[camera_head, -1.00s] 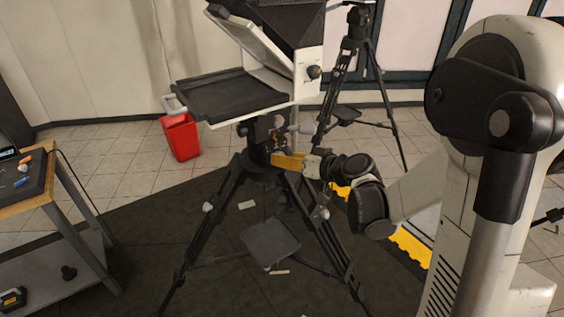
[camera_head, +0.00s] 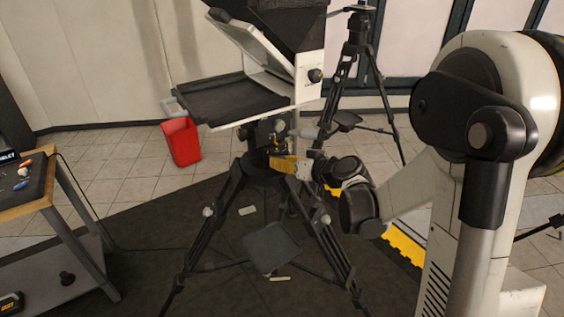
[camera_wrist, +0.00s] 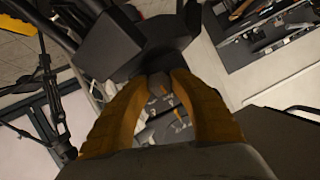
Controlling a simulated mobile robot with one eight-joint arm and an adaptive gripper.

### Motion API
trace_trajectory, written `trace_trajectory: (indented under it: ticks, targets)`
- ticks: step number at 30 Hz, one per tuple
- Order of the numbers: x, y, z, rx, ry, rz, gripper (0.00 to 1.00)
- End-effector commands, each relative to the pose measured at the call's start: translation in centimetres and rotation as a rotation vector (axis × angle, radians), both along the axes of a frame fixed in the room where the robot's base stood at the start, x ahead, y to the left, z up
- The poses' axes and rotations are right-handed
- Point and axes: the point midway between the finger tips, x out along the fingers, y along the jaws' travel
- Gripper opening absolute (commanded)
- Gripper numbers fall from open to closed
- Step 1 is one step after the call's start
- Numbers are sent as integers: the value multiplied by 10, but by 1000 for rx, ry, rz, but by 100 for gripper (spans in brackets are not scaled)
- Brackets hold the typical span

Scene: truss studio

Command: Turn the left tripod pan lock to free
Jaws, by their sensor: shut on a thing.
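The near tripod (camera_head: 232,190) stands on the dark mat and carries a teleprompter (camera_head: 235,95) on its head (camera_head: 262,140). My gripper (camera_head: 277,163) is at the right side of that head, just below the teleprompter. In the wrist view its two yellow fingers (camera_wrist: 160,82) are close together at the tips, shut on a small dark piece (camera_wrist: 158,88) at the tripod head, which looks to be the pan lock. The fingers hide most of it, so I cannot tell its turn position.
A second tripod (camera_head: 352,60) stands behind at the right. A red bin (camera_head: 182,141) is on the tiles at the back left. A wooden-topped cart (camera_head: 50,190) stands at the left. A yellow-edged object (camera_head: 402,245) lies under my arm.

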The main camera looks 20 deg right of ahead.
Motion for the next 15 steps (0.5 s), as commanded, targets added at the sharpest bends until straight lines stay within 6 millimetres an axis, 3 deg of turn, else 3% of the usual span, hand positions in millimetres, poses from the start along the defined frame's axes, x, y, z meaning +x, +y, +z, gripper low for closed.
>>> trace_trajectory:
  ticks: [15]
  targets:
    - [0, 2, 0, -312, -102, 3, 0]
